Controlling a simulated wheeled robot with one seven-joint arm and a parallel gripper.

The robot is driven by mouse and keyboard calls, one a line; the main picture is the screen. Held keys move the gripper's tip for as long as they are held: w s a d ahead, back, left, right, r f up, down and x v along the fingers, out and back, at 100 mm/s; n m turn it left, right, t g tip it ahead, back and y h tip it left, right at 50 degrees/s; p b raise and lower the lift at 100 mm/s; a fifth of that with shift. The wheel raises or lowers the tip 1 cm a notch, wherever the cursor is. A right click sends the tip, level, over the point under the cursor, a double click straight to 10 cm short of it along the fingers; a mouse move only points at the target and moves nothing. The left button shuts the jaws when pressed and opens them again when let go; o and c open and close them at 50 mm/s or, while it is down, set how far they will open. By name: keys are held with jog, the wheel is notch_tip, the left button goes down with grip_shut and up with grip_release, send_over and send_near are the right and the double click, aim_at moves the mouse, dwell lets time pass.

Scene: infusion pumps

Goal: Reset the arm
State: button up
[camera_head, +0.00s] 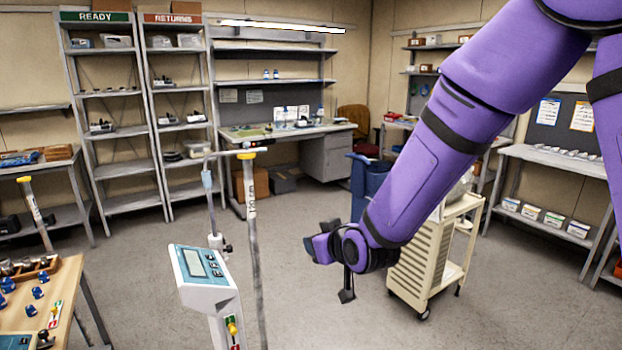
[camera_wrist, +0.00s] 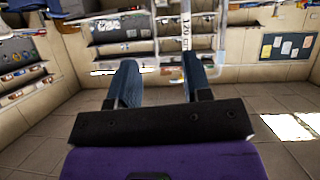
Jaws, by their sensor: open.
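My purple arm reaches down from the upper right in the head view. My gripper (camera_head: 345,290) hangs over open floor, to the right of the pump stand. In the wrist view my gripper (camera_wrist: 160,85) has its two fingers spread apart with nothing between them. An infusion pump (camera_head: 205,268) with a small screen and keys stands at the lower middle, by a grey pole (camera_head: 250,210) with a yellow cap. The pole's printed scale also shows beyond the fingers in the wrist view (camera_wrist: 187,28). My gripper touches nothing that I can see.
A beige cart (camera_head: 415,262) stands just behind my forearm, with a blue bin (camera_head: 362,187) left of it. A wooden table (camera_head: 68,305) with small blue parts is at lower left. READY (camera_head: 97,188) and RETURNS (camera_head: 180,145) shelves line the back wall.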

jog(key=s+d+r+m+g+h, duration=0.1)
jog(key=s+d+r+m+h, duration=0.1)
jog(key=s+d+r, duration=0.45)
jog(key=s+d+r+m+g+h, duration=0.15)
jog(key=s+d+r, duration=0.25)
jog(key=d+r, duration=0.5)
jog(key=s+d+m+g+h, duration=0.1)
jog(key=s+d, duration=0.5)
jog(key=s, duration=0.3)
jog(key=s+d+r+m+g+h, duration=0.1)
jog(key=s+d+m+g, duration=0.1)
jog(key=s+d, duration=0.4)
jog(key=s, duration=0.3)
jog(key=shift+s+d+r, duration=0.2)
jog(key=shift+s+d, duration=0.1)
jog(key=shift+d, duration=0.05)
jog(key=shift+g+h, duration=0.25)
